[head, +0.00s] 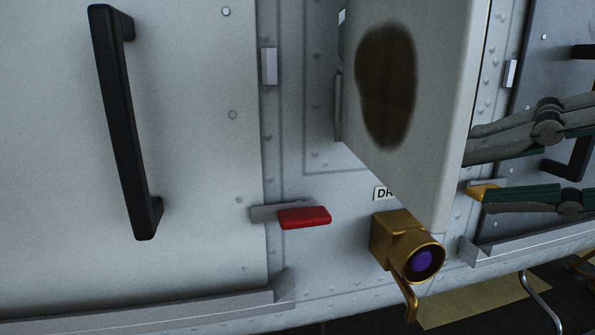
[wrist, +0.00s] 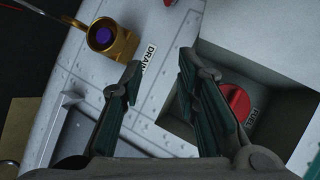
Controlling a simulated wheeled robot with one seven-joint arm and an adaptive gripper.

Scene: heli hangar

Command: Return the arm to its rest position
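My gripper (head: 479,181) comes in from the right edge of the head view, beside the open panel door (head: 438,105). Its two fingers are spread apart. In the wrist view my gripper (wrist: 160,62) is also open, with nothing between the fingertips. Beyond the right finger is a square recess with a red knob (wrist: 236,100), partly hidden by that finger. The open door hides the recess in the head view.
A brass drain valve (head: 391,238) with a purple centre sits below the door; it shows in the wrist view (wrist: 122,42) too. A red-ended lever (head: 305,217) and a black handle (head: 124,130) are further left. A ledge (head: 535,238) runs below my gripper.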

